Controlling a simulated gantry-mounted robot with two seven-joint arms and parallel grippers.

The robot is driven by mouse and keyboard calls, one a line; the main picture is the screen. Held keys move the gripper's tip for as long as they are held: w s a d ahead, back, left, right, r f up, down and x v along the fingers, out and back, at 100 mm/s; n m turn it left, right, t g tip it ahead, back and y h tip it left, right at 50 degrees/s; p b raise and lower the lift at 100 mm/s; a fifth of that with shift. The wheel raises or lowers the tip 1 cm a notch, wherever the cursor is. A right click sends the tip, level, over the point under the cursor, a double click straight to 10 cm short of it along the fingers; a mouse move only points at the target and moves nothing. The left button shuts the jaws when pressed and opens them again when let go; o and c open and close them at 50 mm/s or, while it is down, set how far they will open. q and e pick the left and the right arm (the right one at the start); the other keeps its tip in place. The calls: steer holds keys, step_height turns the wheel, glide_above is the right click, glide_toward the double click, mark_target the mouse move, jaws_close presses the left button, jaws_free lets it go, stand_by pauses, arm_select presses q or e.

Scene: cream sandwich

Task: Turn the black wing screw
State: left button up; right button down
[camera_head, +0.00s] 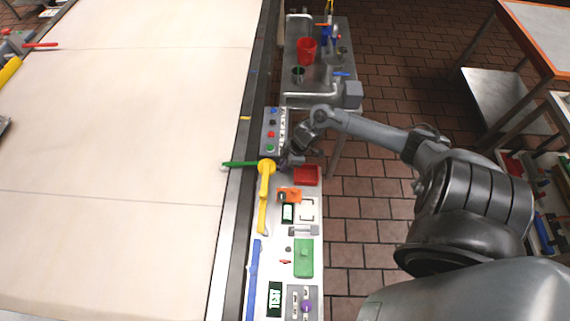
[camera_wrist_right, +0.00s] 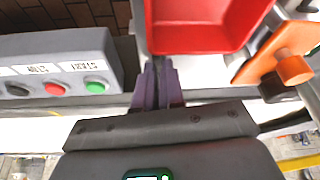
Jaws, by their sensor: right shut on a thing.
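My right gripper (camera_head: 288,160) reaches in from the right to the machine's side panel, between the button box and the red tray. In the right wrist view its two purple fingers (camera_wrist_right: 157,85) point away from the camera and are nearly together. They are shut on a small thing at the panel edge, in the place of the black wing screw. The screw itself is mostly hidden by the fingers, and its angle cannot be told. My left gripper is in neither view.
A grey button box (camera_wrist_right: 55,65) stands left of the fingers. A red tray (camera_wrist_right: 200,45) lies close on their right, with an orange part (camera_wrist_right: 285,60) beyond it.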

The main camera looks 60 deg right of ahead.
steer(key=n, duration=0.1)
steer(key=n+b, duration=0.1)
steer(key=shift+w+d+n+g, duration=0.2)
steer(key=shift+n+g, duration=0.1)
steer(key=shift+g, duration=0.1)
steer(key=shift+n+g+y+b, duration=0.3)
steer(key=shift+n+y+b, duration=0.25)
steer(key=shift+n, duration=0.45)
steer(key=c, duration=1.2)
jaws_free()
steer(key=shift+c, duration=0.2)
steer(key=shift+r, duration=0.1)
